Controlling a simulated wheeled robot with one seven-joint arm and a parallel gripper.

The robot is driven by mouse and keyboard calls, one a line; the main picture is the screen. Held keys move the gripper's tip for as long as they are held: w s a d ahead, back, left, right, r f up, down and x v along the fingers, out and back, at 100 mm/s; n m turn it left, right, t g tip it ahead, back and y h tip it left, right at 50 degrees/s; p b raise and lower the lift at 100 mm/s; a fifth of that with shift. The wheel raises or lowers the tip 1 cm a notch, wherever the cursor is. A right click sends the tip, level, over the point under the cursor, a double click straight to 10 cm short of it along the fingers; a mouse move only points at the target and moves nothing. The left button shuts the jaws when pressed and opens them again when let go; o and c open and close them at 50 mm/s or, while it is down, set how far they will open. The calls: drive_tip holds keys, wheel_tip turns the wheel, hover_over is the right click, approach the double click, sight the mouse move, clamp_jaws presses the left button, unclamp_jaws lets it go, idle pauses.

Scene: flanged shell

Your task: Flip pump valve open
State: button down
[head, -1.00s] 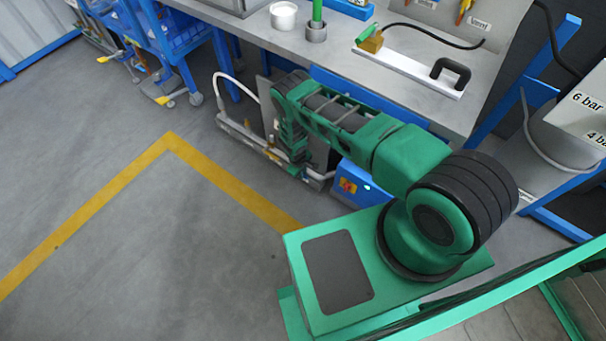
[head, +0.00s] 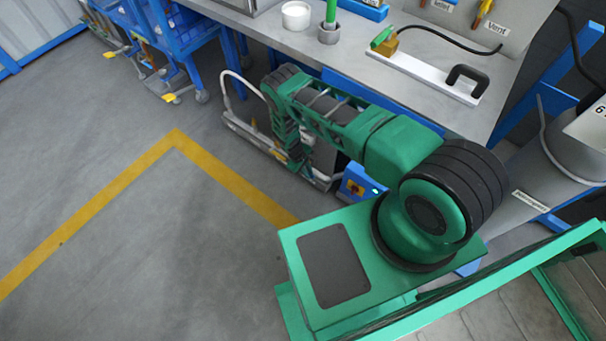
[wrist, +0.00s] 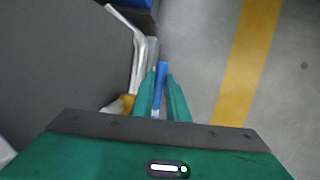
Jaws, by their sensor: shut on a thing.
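My gripper (wrist: 164,78) has two green fingers closed on a narrow blue lever (wrist: 162,68), seen in the wrist view. The lever looks like the pump valve handle and points away from the gripper along the fingers. Grey and white pipework (wrist: 140,48) lies just left of the fingers. The valve body is hidden by the fingers. In the head view the low pump unit (head: 240,128) stands on the floor by the bench with a white hose curving over it. My green arm reaches down there and hides the gripper and lever.
The grey bench (head: 300,42) stands above the pump unit, with a white plate carrying a black handle (head: 467,78). A blue box with a yellow and red switch (head: 356,188) sits under it. Blue carts (head: 180,50) stand at the left. Floor with a yellow line (head: 235,180) is clear.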

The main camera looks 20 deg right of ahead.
drive_tip(key=shift+w+d+r, duration=0.1)
drive_tip(key=shift+r, duration=0.05)
drive_tip(key=c, duration=1.7)
unclamp_jaws()
drive_tip(key=shift+c, duration=0.2)
drive_tip(key=v, duration=1)
drive_tip(key=shift+a+r, duration=0.3)
drive_tip(key=shift+w, duration=0.1)
